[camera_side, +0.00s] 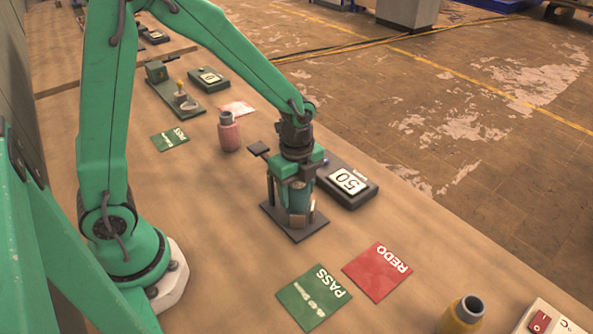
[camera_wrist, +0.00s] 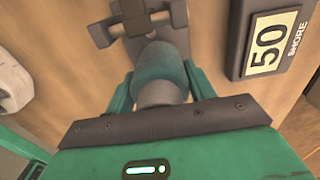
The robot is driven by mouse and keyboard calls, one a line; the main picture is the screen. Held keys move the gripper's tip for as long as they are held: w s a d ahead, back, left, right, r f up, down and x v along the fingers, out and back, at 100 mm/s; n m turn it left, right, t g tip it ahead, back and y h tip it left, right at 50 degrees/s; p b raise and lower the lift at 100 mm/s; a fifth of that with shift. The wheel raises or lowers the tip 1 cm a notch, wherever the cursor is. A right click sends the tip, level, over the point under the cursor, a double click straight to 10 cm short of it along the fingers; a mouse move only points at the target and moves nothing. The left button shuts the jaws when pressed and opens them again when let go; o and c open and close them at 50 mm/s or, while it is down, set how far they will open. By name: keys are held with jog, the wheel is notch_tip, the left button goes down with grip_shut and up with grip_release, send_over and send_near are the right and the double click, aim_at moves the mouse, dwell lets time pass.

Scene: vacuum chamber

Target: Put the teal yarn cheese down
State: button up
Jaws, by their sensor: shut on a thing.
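The teal yarn cheese (camera_side: 299,196) is upright between the fingers of my gripper (camera_side: 297,203), over the dark base plate (camera_side: 291,235) of a tester. In the wrist view the teal winding and its grey tube end (camera_wrist: 160,62) sit between the green fingers of my gripper (camera_wrist: 152,88). My gripper is shut on it. I cannot tell whether its bottom touches the plate, as the fingers partly hide it. The display box (camera_side: 347,181) beside the tester reads 50, and in the wrist view (camera_wrist: 270,40) it reads 50 SHORE.
A green PASS card (camera_side: 313,296) and a red REDO card (camera_side: 377,271) lie in front, bare. A yellow cheese (camera_side: 463,314) and a switch box (camera_side: 545,318) stand at lower right. A pink cheese (camera_side: 229,131) and a second tester (camera_side: 182,100) stand behind.

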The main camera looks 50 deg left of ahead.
jog(key=shift+f, duration=0.4)
jog(key=shift+f, duration=0.15)
jog(key=o, duration=1)
jog(key=shift+o, duration=0.2)
notch_tip(320, 180, up, 12)
jog(key=shift+r, duration=0.25)
dwell(0.3)
